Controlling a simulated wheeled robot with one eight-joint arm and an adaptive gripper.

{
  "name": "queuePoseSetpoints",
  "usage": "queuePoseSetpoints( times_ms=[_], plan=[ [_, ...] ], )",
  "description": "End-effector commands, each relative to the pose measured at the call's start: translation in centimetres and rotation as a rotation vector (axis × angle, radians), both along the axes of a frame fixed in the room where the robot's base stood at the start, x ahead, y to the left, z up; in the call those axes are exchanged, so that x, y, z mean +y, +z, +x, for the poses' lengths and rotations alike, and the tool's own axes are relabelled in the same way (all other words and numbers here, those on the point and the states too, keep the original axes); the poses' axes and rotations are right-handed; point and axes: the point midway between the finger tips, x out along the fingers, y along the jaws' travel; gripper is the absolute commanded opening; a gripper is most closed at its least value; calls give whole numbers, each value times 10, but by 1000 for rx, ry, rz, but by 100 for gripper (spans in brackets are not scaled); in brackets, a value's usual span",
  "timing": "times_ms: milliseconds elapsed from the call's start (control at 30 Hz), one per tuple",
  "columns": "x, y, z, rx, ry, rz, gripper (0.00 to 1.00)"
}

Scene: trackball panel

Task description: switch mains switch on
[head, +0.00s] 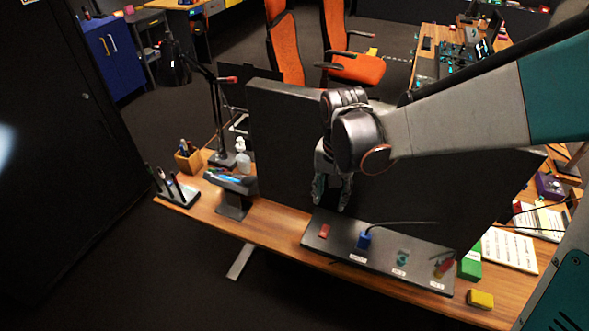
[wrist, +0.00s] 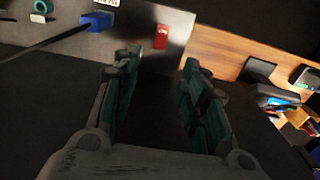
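A dark panel (head: 343,243) lies along the front of the wooden desk. At its left end is a small red switch (head: 324,231), likely the mains switch; its on or off position is too small to tell. The switch also shows in the wrist view (wrist: 161,37), upper middle, beyond and between my fingertips. My gripper (head: 330,206) points down above the panel's left end, in front of the dark divider. In the wrist view its two fingers (wrist: 162,65) are apart with nothing between them. It is apart from the switch.
Right of the switch are a blue plug (head: 364,240) with a black cable, a green part (head: 403,257) and a red-yellow part (head: 444,266). A dark divider (head: 280,140) stands behind. A small stand (head: 232,188) is to the left, a yellow block (head: 480,299) to the right.

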Motion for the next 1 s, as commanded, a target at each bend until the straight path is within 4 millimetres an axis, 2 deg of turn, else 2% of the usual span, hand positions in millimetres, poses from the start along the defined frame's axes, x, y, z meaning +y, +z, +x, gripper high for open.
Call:
queuePoseSetpoints(
  times_ms=[167, 267, 700, 833, 1000],
  plan=[
    [5, -12, -1, 11, -4, -3, 40],
    [5, -27, -1, 10, -4, -3, 40],
    [4, -111, -1, 8, -4, -2, 40],
    [4, -127, -1, 8, -4, -2, 40],
    [4, -138, -1, 8, -4, -2, 40]
  ],
)
